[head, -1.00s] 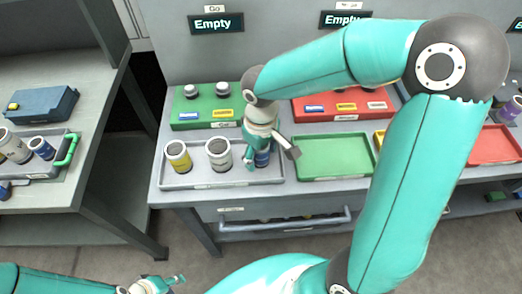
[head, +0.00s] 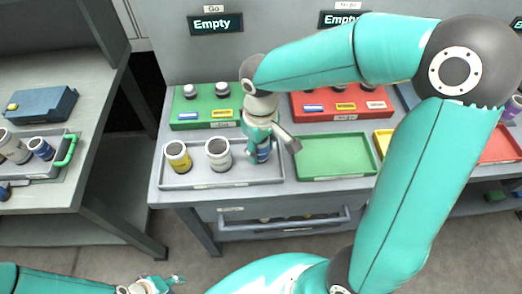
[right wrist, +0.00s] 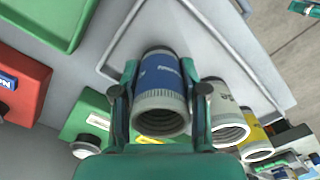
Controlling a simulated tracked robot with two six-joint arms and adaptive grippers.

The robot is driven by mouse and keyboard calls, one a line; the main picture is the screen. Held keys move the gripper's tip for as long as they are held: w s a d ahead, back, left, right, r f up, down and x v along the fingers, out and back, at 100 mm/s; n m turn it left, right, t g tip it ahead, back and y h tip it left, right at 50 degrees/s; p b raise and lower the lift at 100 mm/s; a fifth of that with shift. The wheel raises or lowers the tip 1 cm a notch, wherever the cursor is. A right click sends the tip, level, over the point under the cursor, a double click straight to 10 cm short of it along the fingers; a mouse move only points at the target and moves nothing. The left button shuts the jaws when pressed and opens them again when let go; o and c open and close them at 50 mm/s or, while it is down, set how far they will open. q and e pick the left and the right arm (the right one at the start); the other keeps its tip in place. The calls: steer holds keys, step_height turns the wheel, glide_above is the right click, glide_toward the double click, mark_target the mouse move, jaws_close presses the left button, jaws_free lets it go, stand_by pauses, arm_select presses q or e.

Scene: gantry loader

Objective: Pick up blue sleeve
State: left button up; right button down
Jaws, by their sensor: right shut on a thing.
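The blue sleeve (right wrist: 160,88) is a short hollow cylinder with a blue label and a grey ribbed rim. My right gripper (right wrist: 160,105) is shut on it, one finger on each side. In the head view the sleeve (head: 263,152) shows partly behind the fingers of my right gripper (head: 259,148), at the right end of a grey tray (head: 225,181). I cannot tell whether it still touches the tray. My left gripper (head: 157,286) is at the bottom of the head view, away from the table, and looks open and empty.
A yellow-labelled sleeve (head: 178,157) and a white sleeve (head: 218,153) stand in the same tray. A green button panel (head: 205,117) is behind. An empty green tray (head: 336,156) is to the right, with a red button panel (head: 342,115) behind it.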

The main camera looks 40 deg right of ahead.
step_height(320, 180, up, 18)
steer(key=p, duration=0.1)
steer(key=shift+f, duration=0.1)
stand_by(0.4)
steer(key=shift+r+p, duration=2.25)
steer(key=shift+r, duration=0.05)
